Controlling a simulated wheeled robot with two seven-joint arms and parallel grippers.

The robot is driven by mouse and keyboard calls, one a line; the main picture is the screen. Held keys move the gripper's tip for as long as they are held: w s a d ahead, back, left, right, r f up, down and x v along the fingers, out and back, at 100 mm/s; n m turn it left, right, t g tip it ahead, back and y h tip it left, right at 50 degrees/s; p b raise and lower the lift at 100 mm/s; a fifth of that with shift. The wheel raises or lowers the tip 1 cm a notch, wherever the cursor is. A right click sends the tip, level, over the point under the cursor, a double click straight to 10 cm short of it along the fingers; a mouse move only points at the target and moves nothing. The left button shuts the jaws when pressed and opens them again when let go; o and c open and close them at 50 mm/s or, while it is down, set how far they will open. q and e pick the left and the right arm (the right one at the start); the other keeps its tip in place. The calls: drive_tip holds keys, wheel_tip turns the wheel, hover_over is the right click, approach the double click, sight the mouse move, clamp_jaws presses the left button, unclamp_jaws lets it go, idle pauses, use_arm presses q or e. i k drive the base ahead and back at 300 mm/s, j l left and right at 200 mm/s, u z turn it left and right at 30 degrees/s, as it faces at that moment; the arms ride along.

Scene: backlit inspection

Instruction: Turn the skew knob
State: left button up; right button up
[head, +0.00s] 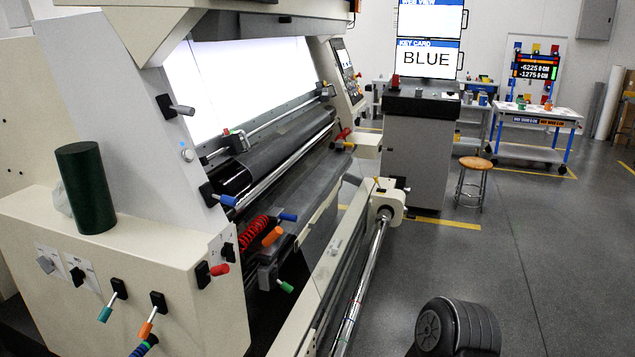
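The machine's cream side cabinet (130,250) at the left carries several controls. On its face are a grey knob (46,264), a black knob (77,277), a teal-tipped lever (106,308) and an orange-tipped lever (148,325). A red-tipped handle (219,269) is on its right side. Farther in are a blue handle (226,200), an orange handle (272,236), another blue handle (287,216) and a green handle (285,287). A grey-tipped handle (181,110) sits higher up. Labels are too small to read, so I cannot tell which is the skew knob.
A dark green cylinder (85,188) stands on the cabinet top. A long chrome roller (365,270) runs along the machine's front. A screen (428,60) reads "KEY CARD BLUE". A stool (473,182) and workbench (540,118) stand farther back. The grey floor at right is open.

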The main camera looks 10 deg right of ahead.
sight(228, 251)
drive_tip(key=i+l+u, duration=0.1)
drive_tip(key=l, duration=0.4)
drive_tip(key=i+l+u, duration=0.1)
drive_tip(key=i+l, duration=0.2)
drive_tip(key=l, duration=0.2)
drive_tip(key=i+l+u, duration=0.1)
drive_tip(key=l, duration=0.45)
drive_tip(key=i+l+u, duration=0.1)
drive_tip(key=l, duration=0.45)
drive_tip(key=i+l, duration=0.25)
drive_tip(key=l, duration=0.3)
drive_tip(key=i+l+u, duration=0.15)
drive_tip(key=l, duration=0.4)
drive_tip(key=l+u, duration=0.1)
drive_tip(key=l, duration=0.45)
drive_tip(key=i, duration=0.05)
